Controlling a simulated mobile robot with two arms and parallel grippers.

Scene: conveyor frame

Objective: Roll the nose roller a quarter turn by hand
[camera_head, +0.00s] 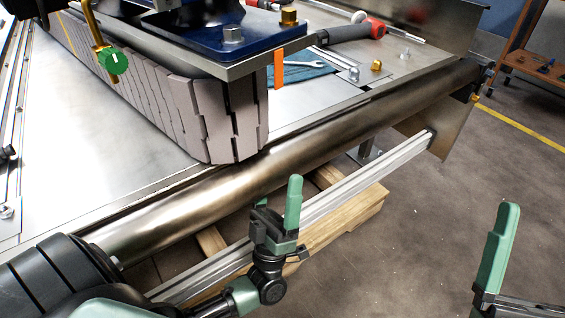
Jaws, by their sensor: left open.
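The nose roller (215,197) is a long, smooth metal cylinder. It runs diagonally along the front edge of the conveyor frame, from lower left to upper right. My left gripper (279,205) is open and empty, with one green finger pointing up. In the picture it overlaps the roller's lower edge near the middle. I cannot tell whether it touches the roller. My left arm hides the roller's lower left end. My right gripper (496,248) shows only as a green finger at the lower right, apart from the roller. Its other finger is not visible.
A metal rail (365,170) runs below the roller, above a wooden pallet (345,218). A wrench (303,64) and bolts lie on the deck.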

